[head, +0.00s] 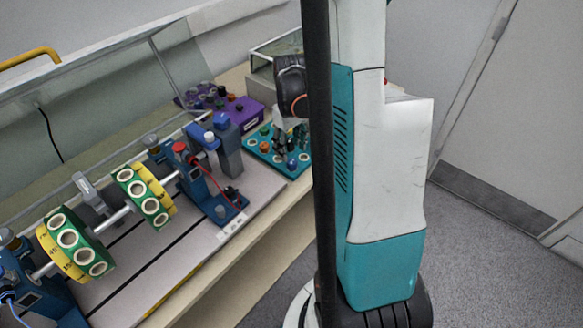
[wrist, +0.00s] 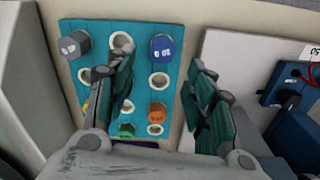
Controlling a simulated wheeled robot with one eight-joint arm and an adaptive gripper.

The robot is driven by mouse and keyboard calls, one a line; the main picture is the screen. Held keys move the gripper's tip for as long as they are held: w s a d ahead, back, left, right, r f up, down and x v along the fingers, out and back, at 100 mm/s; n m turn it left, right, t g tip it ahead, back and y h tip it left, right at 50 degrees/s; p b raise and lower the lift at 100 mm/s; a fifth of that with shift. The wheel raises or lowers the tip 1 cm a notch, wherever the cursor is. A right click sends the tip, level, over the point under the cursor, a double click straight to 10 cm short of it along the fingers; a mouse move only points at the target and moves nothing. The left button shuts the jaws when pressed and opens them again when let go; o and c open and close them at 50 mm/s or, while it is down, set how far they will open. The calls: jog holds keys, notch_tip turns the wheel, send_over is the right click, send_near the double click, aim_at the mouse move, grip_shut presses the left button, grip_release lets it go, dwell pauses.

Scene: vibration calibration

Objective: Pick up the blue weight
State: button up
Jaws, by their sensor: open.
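The blue weight (wrist: 161,48) stands in the upper right of a teal tray (wrist: 140,32) in the wrist view, with a pale label on its top. In the head view the blue weight (head: 291,163) shows near the front edge of the tray (head: 262,156). My gripper (wrist: 160,64) is open and empty, its fingers to the left and right of the blue weight in the picture. I cannot tell how far above it the fingertips are. In the head view my gripper (head: 284,138) is over the tray, partly hidden by my arm.
A grey weight (wrist: 73,45) is at the tray's upper left; orange (wrist: 157,112) and green (wrist: 126,130) weights are farther down. A purple tray (head: 243,113) stands behind. The rotor machine (head: 108,215) with blue supports is on the left. Floor (head: 470,240) lies right of the bench.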

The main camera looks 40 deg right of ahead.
aim_at(291, 160)
jog(key=shift+s+f+b, duration=0.2)
jog(key=shift+f+b, duration=1.25)
jog(key=shift+f, duration=1.65)
jog(key=shift+r, duration=0.1)
jog(key=c, duration=1)
